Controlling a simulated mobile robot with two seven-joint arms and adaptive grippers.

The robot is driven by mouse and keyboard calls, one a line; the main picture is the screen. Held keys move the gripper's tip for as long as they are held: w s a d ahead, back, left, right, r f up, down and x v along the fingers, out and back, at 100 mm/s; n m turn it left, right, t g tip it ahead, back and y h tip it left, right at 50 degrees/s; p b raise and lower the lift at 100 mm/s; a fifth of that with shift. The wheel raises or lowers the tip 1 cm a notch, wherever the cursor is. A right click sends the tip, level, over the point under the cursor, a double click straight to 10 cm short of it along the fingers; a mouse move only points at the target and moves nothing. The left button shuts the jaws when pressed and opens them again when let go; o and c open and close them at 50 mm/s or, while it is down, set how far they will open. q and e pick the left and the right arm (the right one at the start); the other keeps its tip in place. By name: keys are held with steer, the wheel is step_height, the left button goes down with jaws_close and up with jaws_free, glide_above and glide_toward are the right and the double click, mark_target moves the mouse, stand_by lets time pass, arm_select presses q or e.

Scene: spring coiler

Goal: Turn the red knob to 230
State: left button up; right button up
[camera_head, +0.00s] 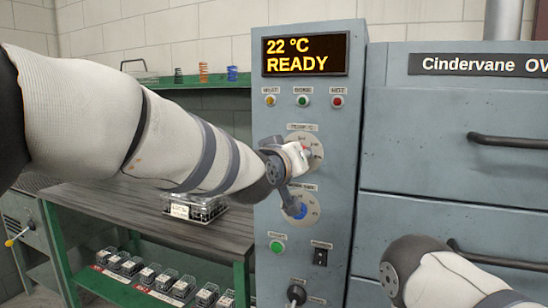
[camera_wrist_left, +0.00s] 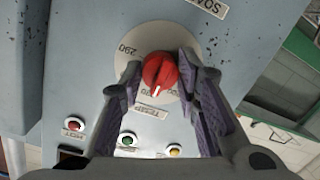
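The red knob (camera_wrist_left: 160,72) sits on a round pale temperature dial (camera_wrist_left: 150,52) in the left wrist view, which sees the panel upside down. Its white pointer mark points down in that picture, towards the TEMP label. My left gripper (camera_wrist_left: 161,64) is open, with one finger on each side of the knob. The right-hand finger is very close to the knob; I cannot tell if it touches. In the head view my left gripper (camera_head: 298,160) covers most of the knob, and the dial (camera_head: 316,142) shows beside it. My right gripper is out of view.
The display (camera_head: 306,54) reads "22 °C READY". A green button (camera_head: 277,246) and a black switch (camera_head: 320,256) are lower. Oven drawers with handles (camera_head: 510,141) stand to the right.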

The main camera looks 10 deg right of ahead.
arm_select(q)
steer(key=o, duration=0.4)
steer(key=shift+o, duration=0.2)
steer(key=v, duration=1.2)
